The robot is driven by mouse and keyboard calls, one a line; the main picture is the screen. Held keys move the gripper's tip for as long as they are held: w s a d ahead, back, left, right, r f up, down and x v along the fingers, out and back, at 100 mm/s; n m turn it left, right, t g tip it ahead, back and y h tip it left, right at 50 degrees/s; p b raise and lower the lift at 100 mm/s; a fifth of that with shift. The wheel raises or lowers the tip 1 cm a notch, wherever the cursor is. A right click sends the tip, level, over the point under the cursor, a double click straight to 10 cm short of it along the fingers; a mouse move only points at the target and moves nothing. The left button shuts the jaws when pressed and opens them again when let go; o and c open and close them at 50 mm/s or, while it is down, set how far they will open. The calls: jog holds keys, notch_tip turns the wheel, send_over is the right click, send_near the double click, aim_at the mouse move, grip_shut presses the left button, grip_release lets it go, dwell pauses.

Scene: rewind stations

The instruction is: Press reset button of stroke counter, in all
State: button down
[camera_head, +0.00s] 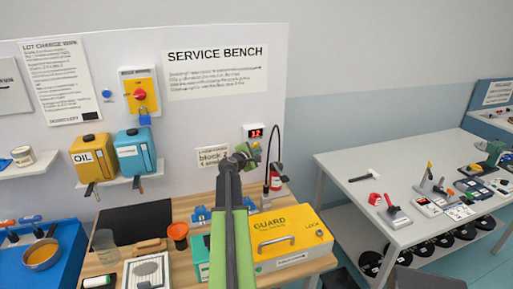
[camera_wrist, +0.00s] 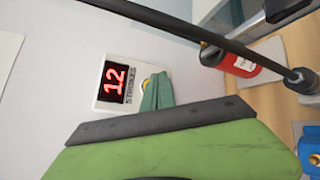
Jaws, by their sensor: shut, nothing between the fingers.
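The stroke counter (camera_head: 254,131) is a small white box on the wall behind the service bench, with a red lit display. In the wrist view the counter (camera_wrist: 106,88) reads 12 and carries the label STROKES. Its yellow reset button (camera_wrist: 145,84) is partly hidden behind my fingertips. My gripper (camera_wrist: 156,93) is shut and empty, its green tips in front of the button. I cannot tell whether they touch it. In the head view my gripper (camera_head: 254,152) is just below the counter, at the end of my raised arm.
A red cylinder (camera_wrist: 238,61) and a black hose (camera_head: 277,142) stand close to the right of the counter. A yellow guard box (camera_head: 288,232) sits on the bench below. Oil and blue cans (camera_head: 136,152) stand on a shelf at left. A grey table (camera_head: 345,170) is at right.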

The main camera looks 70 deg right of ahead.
jog(key=shift+w, duration=0.1)
dwell(0.5)
jog(key=shift+w+d, duration=0.2)
jog(key=shift+d, duration=0.15)
jog(key=shift+w+d, duration=0.25)
jog(key=shift+d, duration=0.05)
dwell(0.6)
dwell(0.3)
jog(key=shift+s+a, duration=0.5)
jog(key=shift+a, duration=0.15)
jog(key=s+a, duration=0.3)
jog(key=shift+s+a, duration=0.1)
jog(key=shift+a, duration=0.3)
dwell(0.7)
